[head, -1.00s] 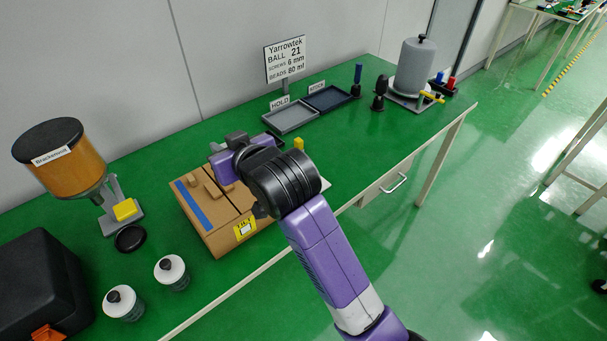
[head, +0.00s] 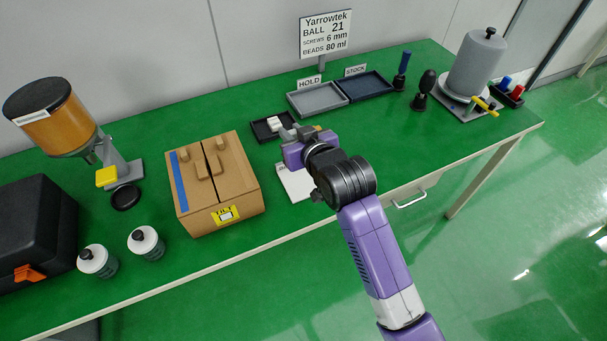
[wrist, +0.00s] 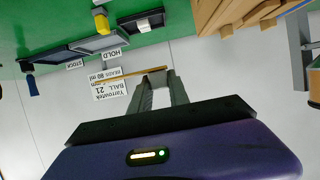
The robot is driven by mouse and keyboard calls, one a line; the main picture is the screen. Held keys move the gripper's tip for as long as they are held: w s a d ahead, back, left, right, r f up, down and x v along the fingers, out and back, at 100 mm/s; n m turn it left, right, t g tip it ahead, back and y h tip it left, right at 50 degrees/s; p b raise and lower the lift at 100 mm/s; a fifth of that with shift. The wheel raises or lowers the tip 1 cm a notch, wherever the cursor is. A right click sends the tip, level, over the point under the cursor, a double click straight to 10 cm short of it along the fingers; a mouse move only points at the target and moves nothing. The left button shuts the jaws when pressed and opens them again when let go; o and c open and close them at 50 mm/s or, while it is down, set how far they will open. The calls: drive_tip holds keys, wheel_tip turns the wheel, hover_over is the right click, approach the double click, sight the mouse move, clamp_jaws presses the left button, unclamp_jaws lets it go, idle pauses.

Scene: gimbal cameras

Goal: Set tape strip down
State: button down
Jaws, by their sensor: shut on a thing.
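The tape strip (wrist: 140,75) shows in the wrist view as a thin tan strip across my fingertips. My gripper (wrist: 157,79) is shut on it and holds it in the air. In the head view my gripper (head: 290,134) is right of the cardboard box (head: 240,185), near a small dark tray (head: 260,132) with white pieces in it. I cannot make out the strip clearly in the head view. The box has closed flaps, a blue stripe along its left side and a yellow label on its front.
A white sheet (head: 293,185) lies on the green bench below my gripper. The grey HOLD tray (head: 317,98) and dark STOCK tray (head: 364,88) stand behind. Two white-topped bottles (head: 146,240) and a black case (head: 40,230) are at left.

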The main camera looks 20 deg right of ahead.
sight(295, 183)
wheel_tip(295, 183, down, 17)
drive_tip(key=shift+f, duration=0.15)
idle(0.5)
drive_tip(key=shift+f, duration=0.2)
drive_tip(key=c, duration=1.3)
unclamp_jaws()
drive_tip(key=shift+o, duration=0.2)
drive_tip(key=shift+r, duration=0.2)
drive_tip(key=v, duration=1.2)
drive_tip(key=shift+s, duration=0.1)
